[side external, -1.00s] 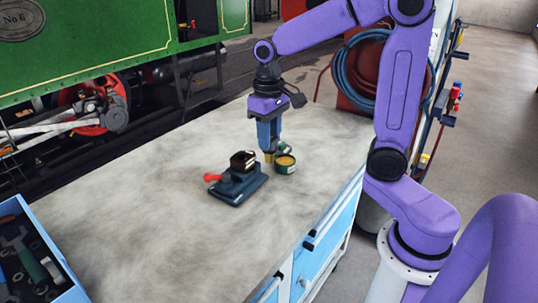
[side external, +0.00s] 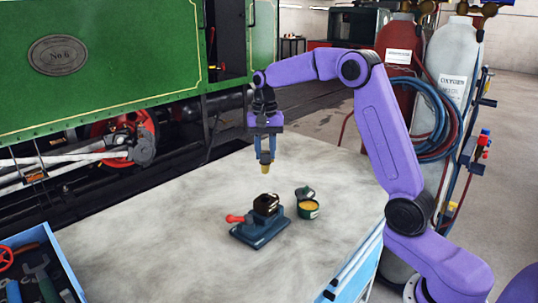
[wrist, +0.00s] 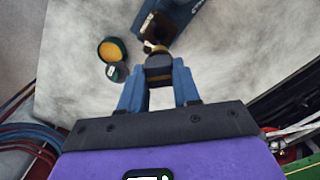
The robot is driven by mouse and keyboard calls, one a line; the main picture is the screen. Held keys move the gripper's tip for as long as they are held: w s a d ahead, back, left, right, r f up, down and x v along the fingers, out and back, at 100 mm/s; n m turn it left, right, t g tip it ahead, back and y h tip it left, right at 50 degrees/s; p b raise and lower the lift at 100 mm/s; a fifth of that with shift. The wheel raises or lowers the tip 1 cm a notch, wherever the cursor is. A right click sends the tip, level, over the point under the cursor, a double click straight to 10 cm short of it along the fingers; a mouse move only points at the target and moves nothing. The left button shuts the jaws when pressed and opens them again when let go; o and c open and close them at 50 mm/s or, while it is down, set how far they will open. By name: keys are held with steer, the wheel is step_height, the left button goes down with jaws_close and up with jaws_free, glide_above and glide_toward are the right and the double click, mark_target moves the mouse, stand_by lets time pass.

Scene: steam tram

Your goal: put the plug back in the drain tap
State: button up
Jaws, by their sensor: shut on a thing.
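My gripper (side external: 265,158) is shut on a small brass-coloured plug (side external: 265,168) and holds it upright above the bench. In the wrist view the plug (wrist: 159,72) sits between the two blue fingers and looks dark with a brass band. The drain tap (side external: 266,205) is a dark block with a red handle (side external: 236,218) on a blue base (side external: 261,232). It stands on the bench below my gripper, with the plug apart from it. The tap also shows at the top of the wrist view (wrist: 153,27), partly cut off. Its opening is not clear.
An open green tin (side external: 308,211) with yellow contents stands right of the tap, with its dark lid (side external: 305,193) beside it. A blue toolbox (side external: 40,270) is at the lower left. The bench (side external: 150,225) is otherwise clear. A green locomotive (side external: 110,60) stands behind.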

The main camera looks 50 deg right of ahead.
mark_target(265, 172)
steer(key=shift+f, duration=4.15)
steer(key=shift+f, duration=2.4)
stand_by(1.0)
steer(key=o, duration=1.1)
